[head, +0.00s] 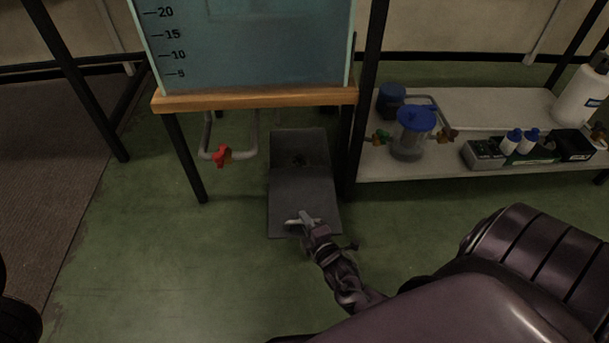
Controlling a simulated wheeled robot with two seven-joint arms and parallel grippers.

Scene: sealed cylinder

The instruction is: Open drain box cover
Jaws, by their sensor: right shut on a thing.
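The drain box (298,137) is a dark grey box on the green floor under the tank stand. Its cover (303,190) is a flat grey plate across the near part of the box. Behind the plate, the far part looks darker, with a small dark spot in it. My right gripper (303,220) is at the near end of the cover, shut on a small light handle there. The fingers hide most of the handle. My left gripper is not in view.
A water tank (245,45) with level marks stands on a wooden-topped stand (255,98) above the box. A pipe with a red valve (222,155) hangs at its left. A shelf (440,172) at right holds a blue-lidded jar (410,135) and bottles.

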